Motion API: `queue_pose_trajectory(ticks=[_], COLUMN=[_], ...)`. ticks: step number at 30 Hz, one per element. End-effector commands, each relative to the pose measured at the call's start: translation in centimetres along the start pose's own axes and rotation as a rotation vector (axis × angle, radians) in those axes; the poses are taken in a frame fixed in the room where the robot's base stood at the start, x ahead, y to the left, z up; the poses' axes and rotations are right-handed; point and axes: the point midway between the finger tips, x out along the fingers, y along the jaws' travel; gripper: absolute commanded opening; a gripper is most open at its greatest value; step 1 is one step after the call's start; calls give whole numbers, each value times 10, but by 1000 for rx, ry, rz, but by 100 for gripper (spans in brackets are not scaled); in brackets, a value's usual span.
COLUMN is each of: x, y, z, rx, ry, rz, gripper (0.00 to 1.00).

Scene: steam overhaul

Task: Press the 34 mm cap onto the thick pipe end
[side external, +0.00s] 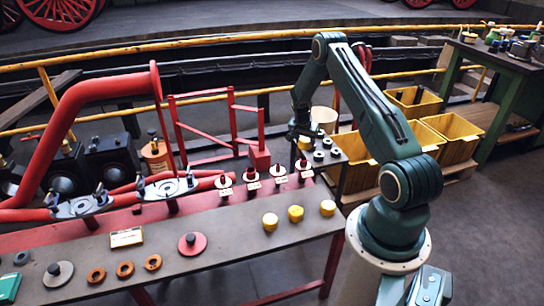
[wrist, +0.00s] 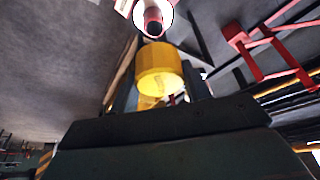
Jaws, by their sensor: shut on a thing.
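A yellow cap (wrist: 158,62) is between the two fingers of my gripper (wrist: 160,88) in the wrist view, and the gripper is shut on it. A red pipe end with a pale round disc around it (wrist: 153,18) shows beyond the cap, apart from it. In the side view my gripper (side external: 298,150) hangs near the right end of a row of short red pipe ends with white tags; the held cap cannot be made out there. The pipe ends (side external: 225,183), (side external: 251,176) and (side external: 278,171) stand along the bench's back edge. The tags are too small to read.
Three yellow caps (side external: 295,214) stand on the bench (side external: 215,235). A small dark stand (side external: 345,172) with several round pieces is right of my gripper. A red frame (side external: 205,128) stands behind. Yellow crates (side external: 450,138) are at the right. Orange rings (side external: 125,269) lie at front left.

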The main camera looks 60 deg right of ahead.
Motion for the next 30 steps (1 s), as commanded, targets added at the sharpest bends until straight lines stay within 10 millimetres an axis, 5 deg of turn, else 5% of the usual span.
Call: queue_pose_trajectory(ticks=[30], x=[40], y=[0], z=[17], rx=[-3], ry=[1], rz=[0], gripper=[26])
